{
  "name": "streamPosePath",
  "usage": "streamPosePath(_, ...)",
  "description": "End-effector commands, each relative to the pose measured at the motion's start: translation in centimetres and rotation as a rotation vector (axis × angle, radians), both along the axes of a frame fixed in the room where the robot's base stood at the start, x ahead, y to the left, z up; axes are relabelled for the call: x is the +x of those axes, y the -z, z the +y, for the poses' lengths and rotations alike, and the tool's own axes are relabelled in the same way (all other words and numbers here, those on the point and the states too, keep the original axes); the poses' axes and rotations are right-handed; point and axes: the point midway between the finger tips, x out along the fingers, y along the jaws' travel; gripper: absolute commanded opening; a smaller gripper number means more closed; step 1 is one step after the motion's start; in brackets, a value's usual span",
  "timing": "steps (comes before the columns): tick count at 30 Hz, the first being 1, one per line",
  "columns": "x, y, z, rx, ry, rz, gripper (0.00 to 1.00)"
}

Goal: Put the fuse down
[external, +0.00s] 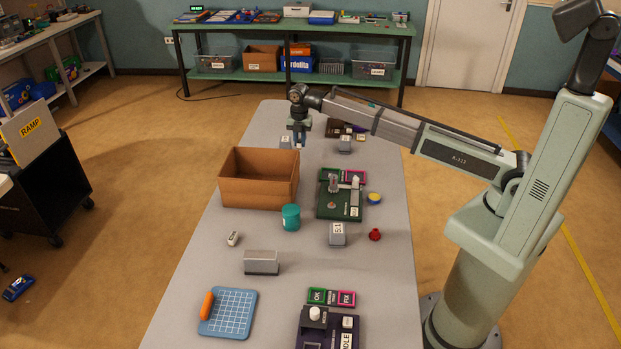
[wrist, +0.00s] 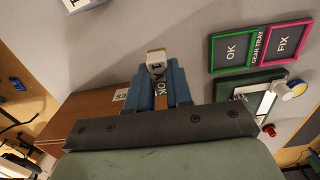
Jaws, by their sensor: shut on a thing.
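My gripper (external: 299,138) hangs over the far part of the grey table, beyond the cardboard box, pointing down. In the wrist view its two blue fingers (wrist: 158,76) are shut on a small pale fuse (wrist: 156,56) with a dark "1" on its end. More dark lettering, apparently "OK", shows on it between the fingers. The fuse appears held above the table; how far is unclear. I cannot make it out clearly in the external view. A similar small white labelled piece (external: 233,238) lies on the table left of the teal cup (external: 291,217).
The open cardboard box (external: 232,190) stands nearby. A green board (external: 328,211) has OK/FIX trays (wrist: 232,48) behind it.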

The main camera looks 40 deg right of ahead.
Motion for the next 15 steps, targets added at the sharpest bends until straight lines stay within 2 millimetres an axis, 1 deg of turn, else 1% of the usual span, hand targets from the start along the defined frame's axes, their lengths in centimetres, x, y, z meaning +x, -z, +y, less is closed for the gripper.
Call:
streamPosePath(6,0.1,-3.5,0.0,0.001,0.000,-0.002,0.00)
streamPosePath(11,0.1,-5.7,0.0,0.001,0.000,-0.002,0.00)
streamPosePath(12,0.1,-6.1,0.4,0.001,-0.010,-0.001,0.00)
streamPosePath(15,0.3,-5.9,2.6,0.000,-0.086,0.000,0.00)
